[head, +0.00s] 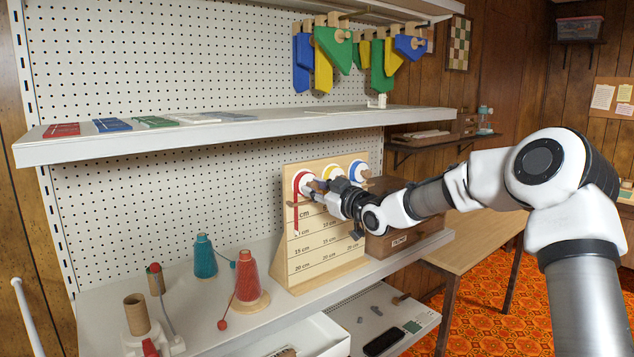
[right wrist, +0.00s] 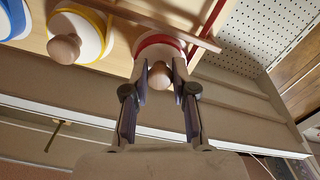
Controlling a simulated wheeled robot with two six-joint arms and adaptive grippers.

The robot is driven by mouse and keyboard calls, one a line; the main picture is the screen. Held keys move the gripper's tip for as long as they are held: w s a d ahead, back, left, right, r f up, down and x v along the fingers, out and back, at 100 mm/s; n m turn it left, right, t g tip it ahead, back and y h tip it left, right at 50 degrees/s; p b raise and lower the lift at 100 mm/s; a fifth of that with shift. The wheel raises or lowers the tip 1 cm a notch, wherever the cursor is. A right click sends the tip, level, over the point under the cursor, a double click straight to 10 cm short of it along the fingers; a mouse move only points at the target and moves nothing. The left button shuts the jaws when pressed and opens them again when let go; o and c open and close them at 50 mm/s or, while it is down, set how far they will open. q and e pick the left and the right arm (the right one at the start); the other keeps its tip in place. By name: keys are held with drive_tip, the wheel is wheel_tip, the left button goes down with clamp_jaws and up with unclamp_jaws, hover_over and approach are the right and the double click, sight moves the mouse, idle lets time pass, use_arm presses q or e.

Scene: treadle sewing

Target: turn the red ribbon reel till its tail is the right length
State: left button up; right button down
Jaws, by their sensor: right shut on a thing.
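The red ribbon reel (head: 300,178) is the leftmost of three reels on an upright wooden board (head: 318,268). Its red tail (head: 296,212) hangs down the board's left side. The tail's end lies below the 5 cm line and above the 15 cm line. My right gripper (head: 322,193) is in front of the reels. In the right wrist view, the red reel (right wrist: 158,41) shows at the top, and my right gripper's fingers (right wrist: 160,74) are shut on its round wooden knob (right wrist: 159,76). My left gripper is not in view.
The yellow reel (right wrist: 84,35) and the blue reel (head: 357,166) sit beside the red one. A red thread cone (head: 247,277) and a teal cone (head: 204,257) stand left of the board. A shelf (head: 240,131) runs above. A wooden box (head: 395,240) is at the right.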

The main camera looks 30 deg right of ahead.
drive_tip(key=m+p, duration=0.1)
drive_tip(key=m, duration=0.1)
drive_tip(key=m+p, duration=0.1)
drive_tip(key=m, duration=0.1)
drive_tip(key=shift+r+m, duration=0.2)
drive_tip(key=shift+m, duration=0.1)
drive_tip(key=m+p, duration=0.2)
drive_tip(key=m, duration=0.2)
drive_tip(key=shift+a+m, duration=0.1)
drive_tip(key=shift+m, duration=0.2)
drive_tip(key=m+p, duration=0.1)
drive_tip(key=m, duration=0.3)
drive_tip(key=shift+m, duration=0.3)
drive_tip(key=m+p, duration=0.1)
drive_tip(key=m, duration=0.3)
drive_tip(key=m+p, duration=0.1)
drive_tip(key=m, duration=0.4)
drive_tip(key=shift+r, duration=0.15)
drive_tip(key=m+p, duration=0.1)
drive_tip(key=m, duration=0.4)
drive_tip(key=m+p, duration=0.1)
drive_tip(key=m, duration=0.4)
drive_tip(key=shift+m, duration=0.4)
drive_tip(key=m, duration=0.4)
drive_tip(key=shift+m, duration=0.4)
